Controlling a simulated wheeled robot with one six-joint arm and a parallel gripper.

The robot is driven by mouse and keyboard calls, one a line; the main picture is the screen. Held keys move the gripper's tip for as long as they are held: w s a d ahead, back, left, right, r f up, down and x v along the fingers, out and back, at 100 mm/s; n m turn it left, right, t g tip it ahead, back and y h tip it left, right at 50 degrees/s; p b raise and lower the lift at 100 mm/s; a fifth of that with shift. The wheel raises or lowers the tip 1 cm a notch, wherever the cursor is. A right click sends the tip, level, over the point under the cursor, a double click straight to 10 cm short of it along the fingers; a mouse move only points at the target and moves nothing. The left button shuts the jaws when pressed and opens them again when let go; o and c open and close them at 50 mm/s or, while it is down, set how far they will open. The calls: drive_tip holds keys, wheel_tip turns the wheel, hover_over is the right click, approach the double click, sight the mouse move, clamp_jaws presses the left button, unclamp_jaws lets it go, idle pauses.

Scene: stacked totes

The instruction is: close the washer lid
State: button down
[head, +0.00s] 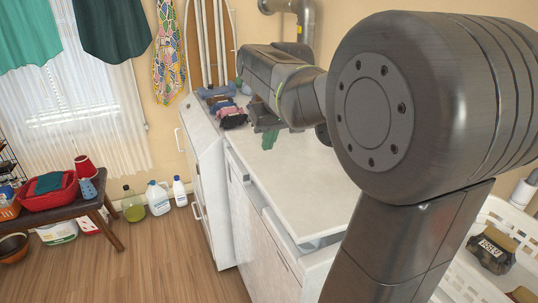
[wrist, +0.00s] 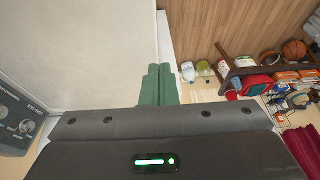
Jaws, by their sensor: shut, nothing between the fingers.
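The washer (head: 264,238) is a white cabinet in the middle of the head view. Its white lid (head: 305,190) lies flat or nearly flat across the top; a grey recess shows along its near edge, and I cannot tell whether it is fully seated. In the wrist view the lid's pale surface (wrist: 75,50) fills the upper left. My gripper (head: 269,138) has green fingers, shut and empty, pointing down over the far part of the lid. In the wrist view the fingers (wrist: 158,84) are together near the lid's edge; contact cannot be told. My arm hides the lid's right side.
A control panel with knobs (wrist: 22,125) stands at the left in the wrist view. A white cabinet with folded clothes (head: 232,112) stands beyond the washer. A bench with a red basket (head: 48,196) and bottles (head: 158,198) are left. Wooden floor (head: 150,265) before the washer is clear.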

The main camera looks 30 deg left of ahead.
hover_over(264, 186)
drive_tip(key=shift+h, duration=0.4)
drive_tip(key=f, duration=1.1)
drive_tip(key=shift+s+d+f, duration=0.1)
drive_tip(key=shift+d+f, duration=0.2)
drive_tip(key=shift+d, duration=0.1)
drive_tip(key=shift+s+f, duration=0.1)
drive_tip(key=shift+f, duration=0.75)
